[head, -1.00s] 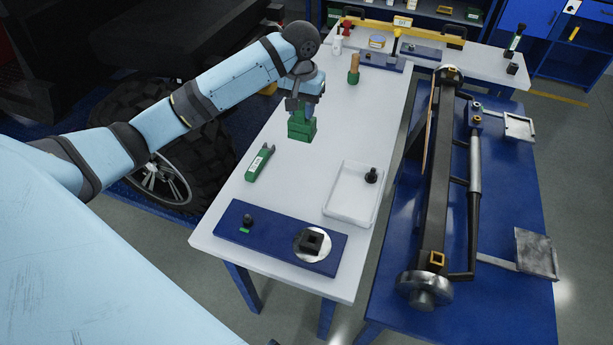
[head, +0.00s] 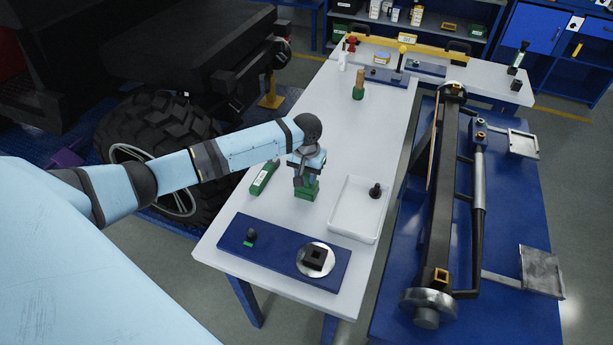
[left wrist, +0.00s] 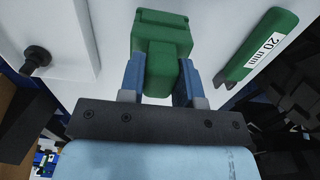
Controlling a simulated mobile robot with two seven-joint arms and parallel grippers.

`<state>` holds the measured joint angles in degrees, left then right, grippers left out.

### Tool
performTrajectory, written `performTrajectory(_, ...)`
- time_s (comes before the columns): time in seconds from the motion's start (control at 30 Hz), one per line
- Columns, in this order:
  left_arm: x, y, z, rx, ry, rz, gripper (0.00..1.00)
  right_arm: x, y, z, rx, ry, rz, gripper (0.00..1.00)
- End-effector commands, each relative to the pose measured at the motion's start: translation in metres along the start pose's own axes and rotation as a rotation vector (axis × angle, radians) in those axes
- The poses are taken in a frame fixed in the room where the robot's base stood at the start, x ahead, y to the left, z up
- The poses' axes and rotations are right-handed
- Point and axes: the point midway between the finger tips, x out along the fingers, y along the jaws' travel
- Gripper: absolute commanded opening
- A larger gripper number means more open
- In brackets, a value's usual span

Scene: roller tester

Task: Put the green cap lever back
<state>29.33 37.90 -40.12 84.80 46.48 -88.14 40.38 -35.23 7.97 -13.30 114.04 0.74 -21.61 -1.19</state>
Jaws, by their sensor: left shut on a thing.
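My left gripper (head: 304,182) is shut on a green stepped block (head: 307,192), low over the white table. In the left wrist view the blue fingers (left wrist: 160,85) grip both sides of the block (left wrist: 162,45). I cannot tell whether its underside touches the table. A dark lever with a green top (head: 520,54) stands at the back right; I cannot tell whether it is the green cap lever. My right gripper is not in view.
A blue base plate (head: 272,252) lies in front. The roller tester (head: 437,200) stands at right.

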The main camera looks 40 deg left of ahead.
Motion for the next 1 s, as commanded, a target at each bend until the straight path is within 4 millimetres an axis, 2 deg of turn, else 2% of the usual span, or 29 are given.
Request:
performTrajectory(0.1,0.011,0.0,0.0,0.0,0.0,0.0,0.0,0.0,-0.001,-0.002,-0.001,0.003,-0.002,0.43)
performTrajectory(0.43,0.014,0.001,0.0,0.001,-0.001,0.0,0.0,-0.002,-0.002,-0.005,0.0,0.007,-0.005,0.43)
performTrajectory(0.47,0.014,0.0,0.0,0.001,0.0,0.0,0.36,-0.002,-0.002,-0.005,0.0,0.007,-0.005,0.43)
performTrajectory(0.5,0.014,0.0,0.0,0.001,0.0,0.0,0.45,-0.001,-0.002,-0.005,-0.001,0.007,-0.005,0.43)
performTrajectory(0.57,0.014,0.0,0.0,0.001,0.0,0.0,0.57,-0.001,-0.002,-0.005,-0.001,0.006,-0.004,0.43)
performTrajectory(0.87,0.013,0.0,0.0,0.001,0.001,0.0,0.57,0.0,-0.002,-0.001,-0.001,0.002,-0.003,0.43)
performTrajectory(1.0,-0.003,0.0,-0.001,0.001,0.003,0.001,0.57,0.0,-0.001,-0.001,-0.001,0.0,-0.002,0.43)
